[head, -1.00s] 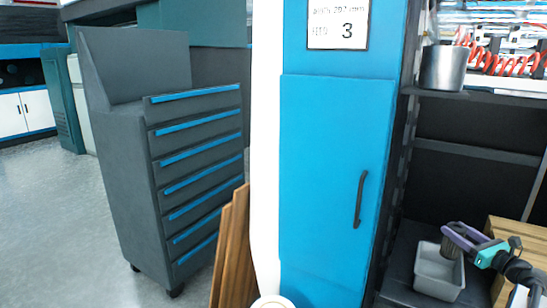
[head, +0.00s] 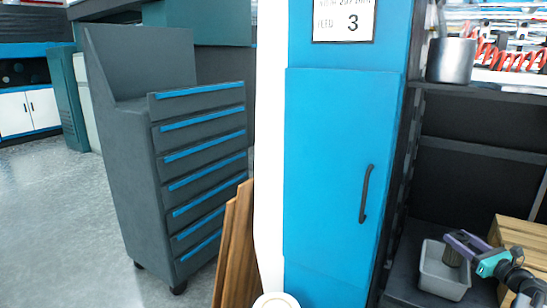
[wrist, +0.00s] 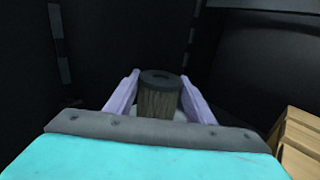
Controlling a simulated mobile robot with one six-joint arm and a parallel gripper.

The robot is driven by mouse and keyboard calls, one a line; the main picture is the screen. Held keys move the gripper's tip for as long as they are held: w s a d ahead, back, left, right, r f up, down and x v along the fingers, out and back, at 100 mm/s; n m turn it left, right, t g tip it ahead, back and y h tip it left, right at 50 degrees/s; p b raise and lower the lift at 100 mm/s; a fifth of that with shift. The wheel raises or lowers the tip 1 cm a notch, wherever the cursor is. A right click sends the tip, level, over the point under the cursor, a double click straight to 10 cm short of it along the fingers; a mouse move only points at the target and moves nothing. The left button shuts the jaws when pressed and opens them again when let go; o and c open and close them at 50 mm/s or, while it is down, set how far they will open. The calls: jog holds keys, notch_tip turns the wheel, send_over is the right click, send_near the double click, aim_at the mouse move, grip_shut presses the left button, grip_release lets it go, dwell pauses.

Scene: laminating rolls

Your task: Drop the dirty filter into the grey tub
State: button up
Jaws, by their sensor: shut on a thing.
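My gripper (head: 453,245) has purple fingers and a teal body, and reaches in from the right at the lower right of the head view. It is shut on the dirty filter (head: 454,258), a brownish pleated cylinder with a dark, holed end cap. In the wrist view the filter (wrist: 157,100) stands upright between the two fingers. The grey tub (head: 430,284) is an open box on the dark lower shelf. In the head view the filter overlaps the tub's mouth; its clearance from the tub is hard to tell. The tub's inside is partly hidden by the filter.
A wooden crate (head: 515,232) stands right of the tub, behind my arm. A tall blue cabinet (head: 325,180) is to the left. A metal cup (head: 452,61) stands on the shelf above. A grey drawer unit (head: 190,170) and brown boards (head: 235,250) are farther left.

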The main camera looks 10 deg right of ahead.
jog(key=shift+f, duration=0.9)
jog(key=o, duration=1.2)
jog(key=s+p, duration=0.1)
jog(key=s, duration=0.3)
jog(key=s+d, duration=0.1)
jog(key=s, duration=0.4)
jog(key=s+d+p, duration=0.1)
jog(key=s, duration=0.3)
jog(key=shift+s+p, duration=0.3)
jog(key=shift+s, duration=0.05)
